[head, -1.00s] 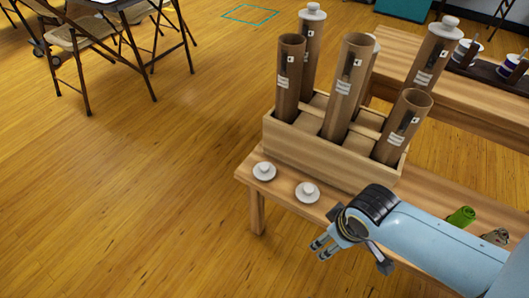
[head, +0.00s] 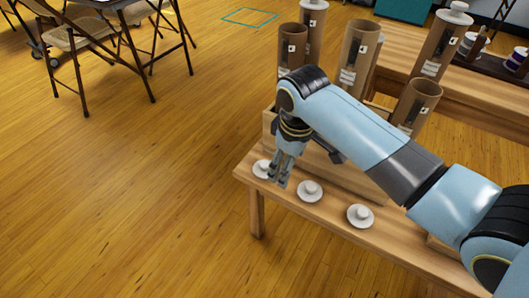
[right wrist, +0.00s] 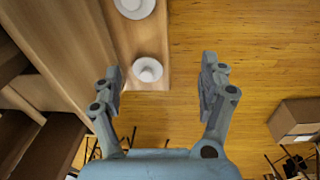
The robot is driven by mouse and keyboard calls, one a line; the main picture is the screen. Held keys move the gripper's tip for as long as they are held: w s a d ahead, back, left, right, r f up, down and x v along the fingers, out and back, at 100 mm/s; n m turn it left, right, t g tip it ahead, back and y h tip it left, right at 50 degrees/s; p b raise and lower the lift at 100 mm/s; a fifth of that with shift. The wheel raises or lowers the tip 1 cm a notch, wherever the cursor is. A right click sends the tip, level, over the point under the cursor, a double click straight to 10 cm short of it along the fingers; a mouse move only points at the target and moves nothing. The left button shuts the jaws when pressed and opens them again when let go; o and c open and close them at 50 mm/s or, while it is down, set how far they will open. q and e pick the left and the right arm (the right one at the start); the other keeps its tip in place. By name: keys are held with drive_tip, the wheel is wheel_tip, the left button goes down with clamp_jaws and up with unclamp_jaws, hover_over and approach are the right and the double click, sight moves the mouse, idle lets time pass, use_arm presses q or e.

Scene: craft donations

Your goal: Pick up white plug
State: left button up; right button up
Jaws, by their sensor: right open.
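Three white plugs, round discs with a raised knob, lie in a row on the wooden table: the leftmost plug (head: 262,168), a middle plug (head: 310,191) and a right plug (head: 360,216). My right gripper (head: 279,182) is open and empty, pointing down just beside the leftmost plug and partly covering it. In the right wrist view one plug (right wrist: 148,69) shows between the open fingers (right wrist: 161,68), nearer the left finger. Another plug (right wrist: 134,6) is at the top edge. I cannot tell the gripper's height above the table. My left gripper is out of view.
A wooden crate (head: 268,128) holds several upright cardboard tubes (head: 359,52), some capped with white plugs (head: 455,14), behind my right arm. The table (head: 256,192) ends close to the leftmost plug. Open floor lies left, with folding chairs (head: 72,50) farther back.

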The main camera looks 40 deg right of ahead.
drive_tip(key=n+g, duration=0.1)
drive_tip(key=n, duration=0.1)
hover_over(263, 163)
drive_tip(key=f, duration=0.2)
drive_tip(key=shift+y, duration=0.3)
drive_tip(key=f+b, duration=0.1)
drive_tip(key=f, duration=0.2)
drive_tip(key=f+b, duration=0.1)
drive_tip(key=f, duration=0.1)
drive_tip(key=shift+s+d+f+b, duration=0.1)
drive_tip(key=shift+d+b, duration=0.2)
drive_tip(key=f+b, duration=0.2)
drive_tip(key=f, duration=0.1)
drive_tip(key=f+b, duration=0.1)
drive_tip(key=f, duration=0.1)
drive_tip(key=shift+a+f, duration=0.2)
drive_tip(key=shift+a, duration=0.05)
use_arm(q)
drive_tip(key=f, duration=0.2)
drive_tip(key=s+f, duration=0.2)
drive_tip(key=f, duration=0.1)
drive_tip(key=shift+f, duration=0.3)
use_arm(e)
drive_tip(key=shift+r, duration=0.1)
drive_tip(key=c, duration=0.6)
